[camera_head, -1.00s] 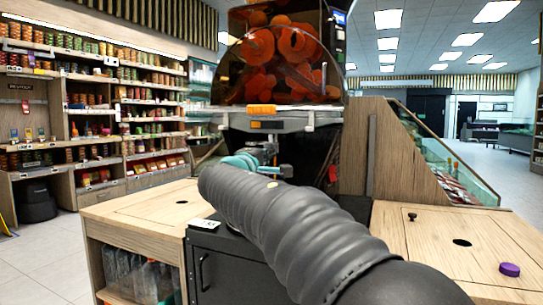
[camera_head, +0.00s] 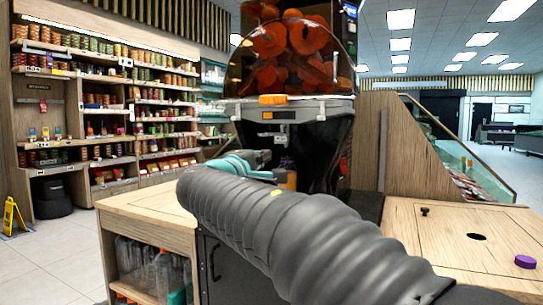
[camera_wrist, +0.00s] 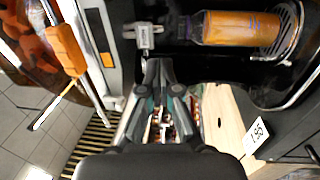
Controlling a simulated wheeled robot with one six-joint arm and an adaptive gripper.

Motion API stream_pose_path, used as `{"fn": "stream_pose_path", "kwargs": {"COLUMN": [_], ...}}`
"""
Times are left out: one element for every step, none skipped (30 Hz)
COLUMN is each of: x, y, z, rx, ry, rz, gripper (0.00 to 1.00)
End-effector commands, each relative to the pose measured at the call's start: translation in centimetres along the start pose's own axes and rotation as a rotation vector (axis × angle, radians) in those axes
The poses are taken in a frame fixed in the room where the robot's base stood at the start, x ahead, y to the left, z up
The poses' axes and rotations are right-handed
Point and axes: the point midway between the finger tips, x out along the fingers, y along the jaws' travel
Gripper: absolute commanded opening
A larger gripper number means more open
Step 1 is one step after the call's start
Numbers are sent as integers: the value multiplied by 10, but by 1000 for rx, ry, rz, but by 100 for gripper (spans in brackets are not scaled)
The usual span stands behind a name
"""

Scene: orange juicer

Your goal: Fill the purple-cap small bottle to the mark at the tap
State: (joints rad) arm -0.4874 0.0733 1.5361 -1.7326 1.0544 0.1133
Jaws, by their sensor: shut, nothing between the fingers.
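A small bottle (camera_wrist: 240,28) holding orange juice stands on the drip grate (camera_wrist: 293,25) under the juicer's tap (camera_wrist: 145,35), in the sideways-turned wrist view. Juice fills most of its body; the neck end looks dark and clear. A small marking shows on its side, but I cannot read it. The bottle's orange body also shows in the head view (camera_head: 288,180), partly hidden by my arm. My gripper (camera_wrist: 160,68) is shut and empty, beside the tap and apart from the bottle. A purple cap (camera_head: 525,261) lies on the right counter.
The juicer (camera_head: 290,55) has an orange handle (camera_wrist: 66,50) near my gripper. A price card (camera_wrist: 256,136) lies close by. The left counter (camera_head: 150,212) and most of the right counter (camera_head: 450,230) are clear. A yellow floor sign (camera_head: 13,217) stands far left.

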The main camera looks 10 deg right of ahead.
Motion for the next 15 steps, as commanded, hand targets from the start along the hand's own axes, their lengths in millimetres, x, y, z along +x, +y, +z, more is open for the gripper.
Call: {"fn": "stream_pose_path", "kwargs": {"x": [-10,-15,-22,-26,-30,-35,-38,-41,-45,-47,-49,-50,-51,-52,-52], "y": [-2,-3,-3,-4,-4,-5,-5,-6,-6,-6,-6,-6,-7,-7,-7], "z": [1,1,1,2,2,1,1,1,1,1,1,1,1,1,1], "rx": [0,0,0,1,0,0,1,1,1,1,1,1,1,1,1], "ry": [1,0,0,-1,-2,-1,-1,-2,-2,-1,-1,-1,-1,-1,-1], "rz": [0,0,0,0,0,0,0,0,0,0,0,0,0,0,0], "gripper": [0,0,0,0,0,0,0,0,0,0,0,0,0,0,0]}}
